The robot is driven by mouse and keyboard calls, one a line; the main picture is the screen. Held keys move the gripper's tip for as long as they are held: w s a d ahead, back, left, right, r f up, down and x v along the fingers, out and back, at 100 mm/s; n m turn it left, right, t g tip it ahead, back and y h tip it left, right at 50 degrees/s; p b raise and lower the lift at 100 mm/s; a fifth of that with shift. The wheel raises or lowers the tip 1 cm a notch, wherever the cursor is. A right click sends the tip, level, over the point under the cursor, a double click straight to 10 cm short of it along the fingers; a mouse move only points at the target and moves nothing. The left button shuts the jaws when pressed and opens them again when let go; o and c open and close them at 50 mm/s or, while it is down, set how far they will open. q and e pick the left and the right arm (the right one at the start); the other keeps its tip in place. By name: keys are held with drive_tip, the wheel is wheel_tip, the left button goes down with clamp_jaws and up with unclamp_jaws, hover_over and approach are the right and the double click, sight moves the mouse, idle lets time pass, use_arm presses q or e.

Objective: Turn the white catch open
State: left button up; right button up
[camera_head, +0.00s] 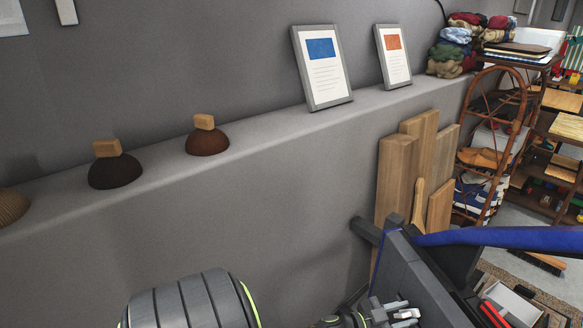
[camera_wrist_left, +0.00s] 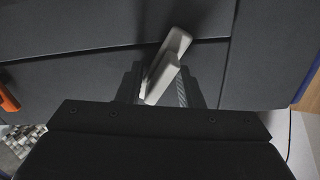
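My left gripper (camera_wrist_left: 160,86) is open, with one dark finger on each side of the catch. The catch's near end lies between the fingers; whether either finger touches it I cannot tell. In the head view my left gripper (camera_head: 390,312) is at the bottom edge, beside the grey door panel (camera_head: 415,285), and partly cut off. My right gripper is not in view.
A grey ledge (camera_head: 300,122) holds brushes and two framed cards. An orange part (camera_wrist_left: 8,95) shows at the wrist view's left.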

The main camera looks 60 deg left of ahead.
use_arm(q)
drive_tip(key=shift+n, duration=1)
drive_tip(key=a+v, duration=0.1)
drive_tip(key=v, duration=1.7)
drive_tip(key=s+a+f+n+g+y+p, duration=0.1)
drive_tip(key=s+f+n+g+y, duration=0.1)
drive_tip(key=f, duration=0.9)
drive_tip(key=s+a+f+n+g+y+p, duration=0.1)
drive_tip(key=s+f+g+y, duration=0.3)
drive_tip(key=f, duration=0.7)
drive_tip(key=shift+s+f+n+g+p, duration=0.45)
drive_tip(key=shift+s+g, duration=0.75)
drive_tip(key=shift+s, duration=1.05)
drive_tip(key=shift+a+r, duration=0.1)
drive_tip(key=shift+r, duration=0.05)
